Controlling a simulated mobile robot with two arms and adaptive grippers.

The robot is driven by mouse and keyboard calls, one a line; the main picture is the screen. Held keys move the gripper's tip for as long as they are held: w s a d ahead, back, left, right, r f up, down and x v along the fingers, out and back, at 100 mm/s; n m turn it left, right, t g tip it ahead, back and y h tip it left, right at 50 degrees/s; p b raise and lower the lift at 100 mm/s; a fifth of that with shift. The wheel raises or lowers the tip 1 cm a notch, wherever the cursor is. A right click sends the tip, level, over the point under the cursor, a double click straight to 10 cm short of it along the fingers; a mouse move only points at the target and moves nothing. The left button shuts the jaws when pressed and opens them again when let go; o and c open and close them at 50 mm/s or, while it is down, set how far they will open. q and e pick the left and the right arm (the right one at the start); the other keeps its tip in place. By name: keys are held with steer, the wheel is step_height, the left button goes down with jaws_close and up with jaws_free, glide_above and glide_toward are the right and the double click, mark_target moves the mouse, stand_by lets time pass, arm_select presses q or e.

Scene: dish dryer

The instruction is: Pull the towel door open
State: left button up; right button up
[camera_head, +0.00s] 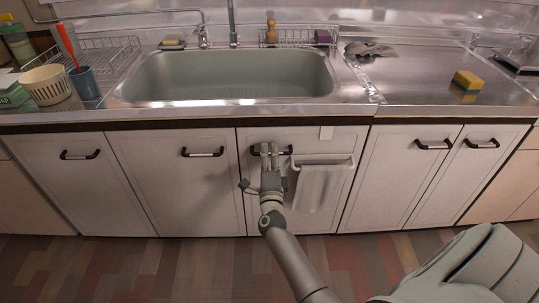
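The towel door (325,139) is a pale cabinet door under the sink and looks closed. A whitish towel (318,188) hangs from a bar on its right part. Its dark handle (286,150) with a light middle is near the top left of the door. My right gripper (269,150) is at this handle, with its fingers pointing up and overlapping the handle's middle. I cannot tell whether the fingers are closed around it or only in front of it. My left gripper is not in view.
Other closed cabinet doors with handles flank it, at left (165,180) and right (400,180). Above is the counter with a sink (230,75), a sponge (467,82), a cup (86,83) and a basket (46,86). The patterned floor (150,265) before the doors looks clear.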

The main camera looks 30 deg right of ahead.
steer(key=shift+w+d+r, duration=0.1)
steer(key=shift+w+d, duration=0.1)
steer(key=shift+w, duration=0.05)
jaws_close()
stand_by(0.3)
